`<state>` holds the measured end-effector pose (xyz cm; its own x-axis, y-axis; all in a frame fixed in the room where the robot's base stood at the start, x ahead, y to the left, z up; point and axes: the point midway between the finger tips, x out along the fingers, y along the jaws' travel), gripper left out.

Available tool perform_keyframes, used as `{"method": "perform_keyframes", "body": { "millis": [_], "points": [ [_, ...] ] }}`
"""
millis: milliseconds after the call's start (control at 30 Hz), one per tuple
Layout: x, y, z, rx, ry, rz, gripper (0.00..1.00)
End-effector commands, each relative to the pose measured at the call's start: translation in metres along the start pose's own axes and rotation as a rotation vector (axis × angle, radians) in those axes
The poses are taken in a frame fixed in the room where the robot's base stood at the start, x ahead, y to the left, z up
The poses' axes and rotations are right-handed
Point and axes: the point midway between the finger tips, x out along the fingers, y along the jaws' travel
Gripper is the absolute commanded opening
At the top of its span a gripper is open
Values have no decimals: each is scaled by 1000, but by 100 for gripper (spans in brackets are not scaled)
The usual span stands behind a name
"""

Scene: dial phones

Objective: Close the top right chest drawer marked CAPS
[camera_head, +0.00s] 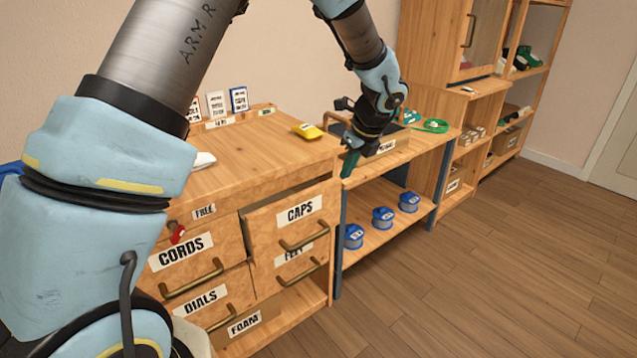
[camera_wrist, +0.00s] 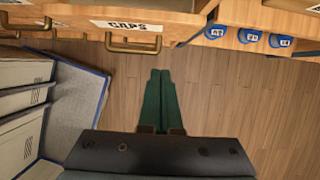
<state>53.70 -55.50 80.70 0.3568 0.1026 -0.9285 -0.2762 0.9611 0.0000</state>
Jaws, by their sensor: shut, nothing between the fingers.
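The CAPS drawer (camera_head: 267,232) is the top right drawer of a wooden chest. It stands partly pulled out, its front ahead of the other drawers and tilted-looking in perspective. Its brass handle (camera_head: 305,240) is below the label. In the wrist view the CAPS drawer handle (camera_wrist: 133,46) is at the upper left. My gripper (camera_head: 349,165), with green fingers, is shut and empty beyond the chest's right front corner. In the wrist view my gripper (camera_wrist: 160,72) points toward the chest front, right of the handle and apart from it.
Drawers marked CORDS (camera_head: 180,250), DIALS (camera_head: 201,299) and FOAM (camera_head: 246,323) are around it. A low shelf with blue spools (camera_head: 382,217) stands to the right. A yellow item (camera_head: 307,131) lies on the chest top. Open wooden floor (camera_head: 440,300) is in front.

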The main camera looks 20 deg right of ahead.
Motion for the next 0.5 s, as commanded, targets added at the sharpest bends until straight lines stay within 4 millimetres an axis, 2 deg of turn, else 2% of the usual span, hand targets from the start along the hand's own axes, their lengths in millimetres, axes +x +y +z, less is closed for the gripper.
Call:
{"method": "perform_keyframes", "body": {
  "millis": [167,500],
  "points": [
    [24,1,1,0,0,4,0],
    [94,2,1,-1,1,5,0]
  ]
}}
